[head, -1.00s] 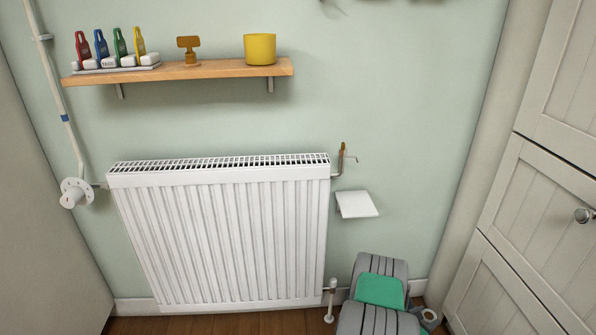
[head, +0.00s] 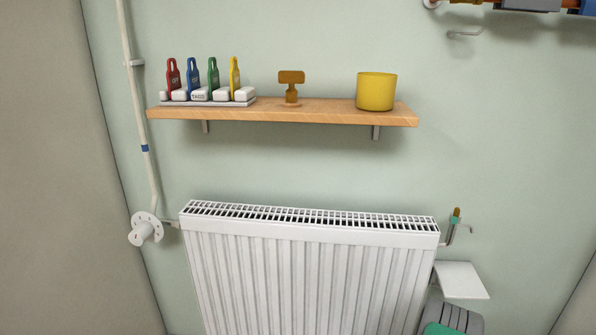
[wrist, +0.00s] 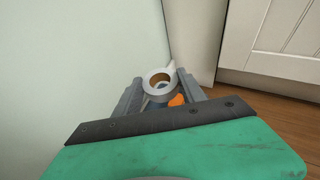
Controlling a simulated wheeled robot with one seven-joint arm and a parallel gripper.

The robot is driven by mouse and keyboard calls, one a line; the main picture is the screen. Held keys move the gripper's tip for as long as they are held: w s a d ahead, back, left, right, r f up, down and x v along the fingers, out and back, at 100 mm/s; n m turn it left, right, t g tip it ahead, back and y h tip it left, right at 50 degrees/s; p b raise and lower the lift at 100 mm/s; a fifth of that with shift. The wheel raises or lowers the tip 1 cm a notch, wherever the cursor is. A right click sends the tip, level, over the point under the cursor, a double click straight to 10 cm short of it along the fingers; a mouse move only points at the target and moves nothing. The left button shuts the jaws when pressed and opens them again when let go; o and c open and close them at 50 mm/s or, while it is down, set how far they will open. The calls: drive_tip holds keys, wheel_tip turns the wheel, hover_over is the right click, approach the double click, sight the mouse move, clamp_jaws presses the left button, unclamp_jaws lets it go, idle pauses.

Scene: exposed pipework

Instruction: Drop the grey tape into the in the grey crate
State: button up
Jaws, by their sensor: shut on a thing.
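In the wrist view my gripper (wrist: 158,92) is shut on the grey tape (wrist: 147,83), a pale grey roll with a brown core. The tape sits between the two grey fingers, near their far ends. A small orange thing (wrist: 177,100) and a bit of blue show just below the tape; I cannot tell what they belong to. The fingers and the tape do not show in the head view. I cannot make out the grey crate in either view.
A wooden shelf (head: 290,113) holds a rack of coloured tags (head: 207,95), a brown handle (head: 291,85) and a yellow pot (head: 376,91). Below are a white radiator (head: 310,270) and a small white ledge (head: 460,280). Panelled doors (wrist: 275,40) stand beyond the tape.

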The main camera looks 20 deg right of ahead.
drive_tip(key=f+b, duration=0.2)
drive_tip(key=f, duration=0.1)
drive_tip(key=f+b, duration=0.1)
drive_tip(key=f, duration=0.1)
drive_tip(key=shift+w+a, duration=0.15)
drive_tip(key=shift+w, duration=0.1)
drive_tip(key=o, duration=1.4)
drive_tip(key=shift+o, duration=0.2)
drive_tip(key=p+v, duration=0.3)
drive_tip(key=v, duration=0.4)
drive_tip(key=shift+a+r, duration=0.15)
drive_tip(key=shift+a, duration=0.25)
drive_tip(key=shift+s, duration=0.1)
